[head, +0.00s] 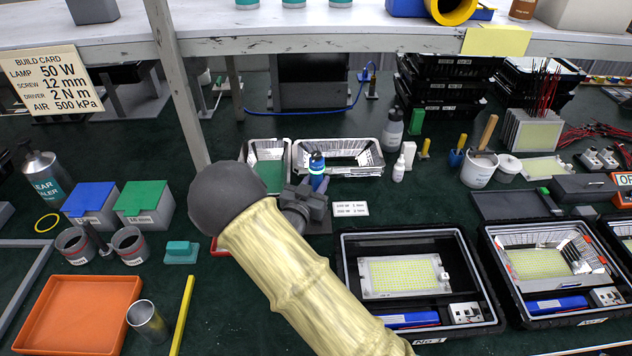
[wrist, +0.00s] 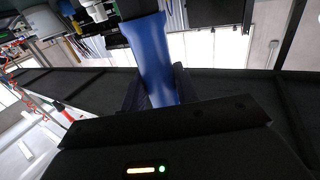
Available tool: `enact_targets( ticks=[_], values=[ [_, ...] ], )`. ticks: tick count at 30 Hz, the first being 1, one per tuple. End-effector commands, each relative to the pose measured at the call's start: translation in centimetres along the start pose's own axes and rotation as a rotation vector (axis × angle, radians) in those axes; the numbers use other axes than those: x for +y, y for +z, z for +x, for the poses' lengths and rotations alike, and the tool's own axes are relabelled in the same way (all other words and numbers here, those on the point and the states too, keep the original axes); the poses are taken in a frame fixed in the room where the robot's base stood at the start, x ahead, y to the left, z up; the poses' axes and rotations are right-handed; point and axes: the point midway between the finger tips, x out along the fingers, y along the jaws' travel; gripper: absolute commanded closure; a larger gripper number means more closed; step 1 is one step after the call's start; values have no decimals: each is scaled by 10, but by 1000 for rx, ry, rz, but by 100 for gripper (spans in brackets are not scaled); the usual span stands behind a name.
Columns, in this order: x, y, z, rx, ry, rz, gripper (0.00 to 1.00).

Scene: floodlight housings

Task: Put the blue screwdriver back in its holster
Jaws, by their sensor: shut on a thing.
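The blue screwdriver (wrist: 156,55) fills the middle of the wrist view, its blue body between the two dark fingers of my gripper (wrist: 160,88). My gripper is shut on it. In the head view the blue screwdriver (head: 317,170) stands roughly upright, with a light teal band near its top. My gripper (head: 314,193) is beside it, at the end of my pale-sleeved arm, in front of the metal wire baskets. The screwdriver's lower end is hidden behind my gripper. I cannot make out its holster for certain in either view.
An open black case (head: 351,245) with a lamp panel lies to the right. Blue (head: 91,199) and green (head: 142,196) lidded boxes stand left. A shelf (head: 350,35) crosses above the bench.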

Motion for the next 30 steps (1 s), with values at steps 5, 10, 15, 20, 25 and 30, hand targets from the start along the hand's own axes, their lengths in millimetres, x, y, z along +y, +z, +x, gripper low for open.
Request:
enact_targets(
  ticks=[5,10,15,20,25,30],
  values=[
    [0,3,0,3,0,1,97],
    [0,7,0,3,0,1,97],
    [0,10,1,3,0,1,97],
    [0,13,1,3,0,1,97],
    [0,16,1,3,0,1,97],
    [0,17,1,3,0,1,54]
  ],
)
